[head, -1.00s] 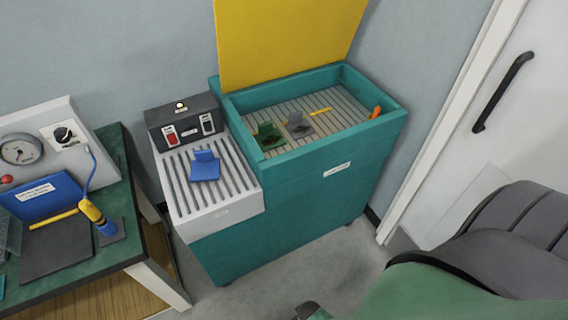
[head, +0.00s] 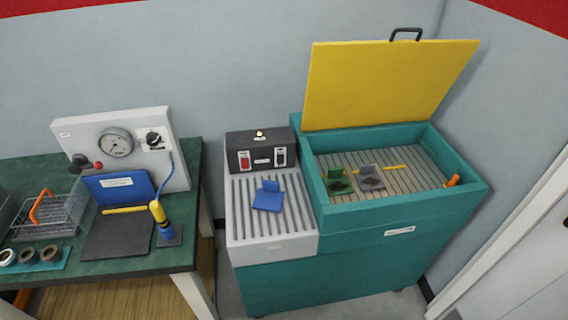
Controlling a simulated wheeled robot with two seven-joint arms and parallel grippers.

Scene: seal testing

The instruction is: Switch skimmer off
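A dark control box (head: 259,151) stands at the back of the grey slatted drainboard, left of the teal tank (head: 365,225). On its front are a red switch (head: 244,161) at left and a white-framed switch (head: 280,156) at right. A small light knob or lamp (head: 260,134) sits on its top. The labels are too small to read, so I cannot tell which switch belongs to the skimmer or its position. Neither of my grippers is in view.
The yellow lid (head: 385,85) stands open behind the tank. A blue piece (head: 268,197) lies on the drainboard (head: 275,245). Inside the tank are green (head: 338,180) and grey (head: 370,177) pieces. A green-topped bench (head: 150,262) with a gauge panel (head: 95,130) stands at left.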

